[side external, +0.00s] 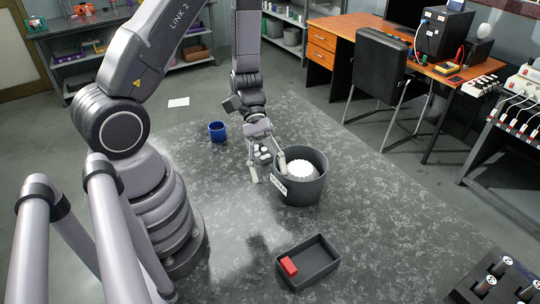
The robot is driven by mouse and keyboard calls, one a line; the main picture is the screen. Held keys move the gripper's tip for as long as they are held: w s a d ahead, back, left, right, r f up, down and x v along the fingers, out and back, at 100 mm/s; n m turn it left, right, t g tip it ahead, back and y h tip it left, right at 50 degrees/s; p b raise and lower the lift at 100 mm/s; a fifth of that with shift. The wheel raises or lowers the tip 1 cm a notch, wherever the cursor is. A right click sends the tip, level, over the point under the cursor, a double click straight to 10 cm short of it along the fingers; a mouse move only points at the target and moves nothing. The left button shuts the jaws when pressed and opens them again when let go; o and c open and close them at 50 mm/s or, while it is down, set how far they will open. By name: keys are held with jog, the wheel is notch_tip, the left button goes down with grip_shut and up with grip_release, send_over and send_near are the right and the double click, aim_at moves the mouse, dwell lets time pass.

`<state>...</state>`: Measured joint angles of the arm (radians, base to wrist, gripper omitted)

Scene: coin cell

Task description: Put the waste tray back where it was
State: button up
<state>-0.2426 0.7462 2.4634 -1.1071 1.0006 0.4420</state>
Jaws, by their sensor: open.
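A dark rectangular tray (322,269) lies on the grey speckled work surface at the lower middle, with a red block (289,266) inside its left end. I cannot tell from any marking whether this is the waste tray. A dark grey round bin (305,190) stands behind it, with a white label on its left side and a white scalloped round thing (301,170) inside. My gripper (268,174) is open, pointing down at the bin's left rim. One finger is left of the bin, the other overlaps its rim in the picture. I cannot tell whether they touch it.
A blue cup (217,131) stands at the back left of the work surface (350,190). A dark rack (497,281) with several slots is at the lower right corner. The surface right of the bin and tray is clear. A chair (381,75) and desk stand beyond.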

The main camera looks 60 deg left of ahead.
jog(key=s+a+r+m+t+y, duration=0.2)
jog(key=a+r+m+t+y, duration=0.1)
jog(key=r, duration=0.4)
jog(key=s+a+r+m+t+y, duration=0.2)
jog(key=s+a+r+m+y, duration=0.1)
jog(key=r, duration=0.5)
jog(key=s+a+r+m+t+y, duration=0.2)
jog(key=a+r+m+t+y, duration=0.1)
jog(key=r, duration=0.5)
jog(key=shift+s+a+m+t+y, duration=0.2)
jog(key=shift+m+t+y, duration=0.1)
jog(key=shift+m+y, duration=0.75)
jog(key=shift+r, duration=0.1)
